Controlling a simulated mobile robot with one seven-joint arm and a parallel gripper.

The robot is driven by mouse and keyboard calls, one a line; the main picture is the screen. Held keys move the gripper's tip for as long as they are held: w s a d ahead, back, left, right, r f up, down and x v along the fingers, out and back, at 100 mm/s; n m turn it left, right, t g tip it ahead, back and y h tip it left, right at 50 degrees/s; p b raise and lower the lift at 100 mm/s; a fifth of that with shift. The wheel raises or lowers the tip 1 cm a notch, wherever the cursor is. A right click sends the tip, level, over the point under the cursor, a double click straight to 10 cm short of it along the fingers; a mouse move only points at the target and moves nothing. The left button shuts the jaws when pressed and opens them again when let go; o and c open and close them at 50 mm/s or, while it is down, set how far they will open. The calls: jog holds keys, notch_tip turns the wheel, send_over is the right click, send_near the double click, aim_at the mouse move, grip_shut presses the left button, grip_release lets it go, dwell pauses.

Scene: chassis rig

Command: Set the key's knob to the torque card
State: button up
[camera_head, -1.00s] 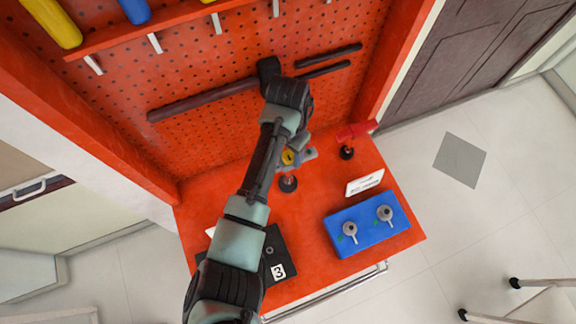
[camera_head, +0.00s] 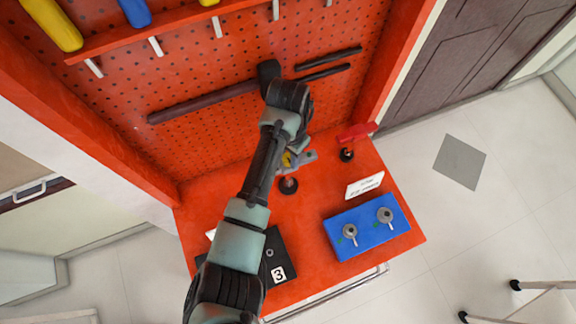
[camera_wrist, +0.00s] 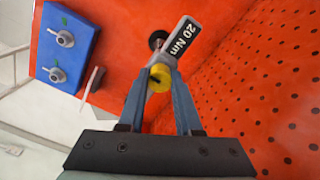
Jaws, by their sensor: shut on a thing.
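The key (camera_wrist: 178,42) is a grey tool whose dark label reads "20 Nm" in the wrist view. Its yellow knob (camera_wrist: 160,78) has a dark slot mark on the face. My gripper (camera_wrist: 158,72) is shut on the knob, one blue-grey finger on each side. In the head view the key (camera_head: 309,157) sits above a round black stand (camera_head: 288,185), and my wrist partly hides the knob. The white torque card (camera_head: 365,185) stands behind the blue block; its print is too small to read. The wrist view shows the card (camera_wrist: 92,83) nearly edge-on.
A blue block (camera_head: 367,227) with two grey fittings stands at the front right of the red bench (camera_head: 310,225). A red tool (camera_head: 357,131) stands at the back right. A black plate marked 3 (camera_head: 278,271) lies front left. The perforated wall (camera_head: 215,130) is close behind.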

jog(key=m, duration=0.5)
jog(key=shift+p, duration=0.4)
jog(key=m, duration=0.5)
jog(key=shift+m+p, duration=0.35)
jog(key=shift+m, duration=0.05)
jog(key=o, duration=0.8)
jog(key=shift+o, duration=0.2)
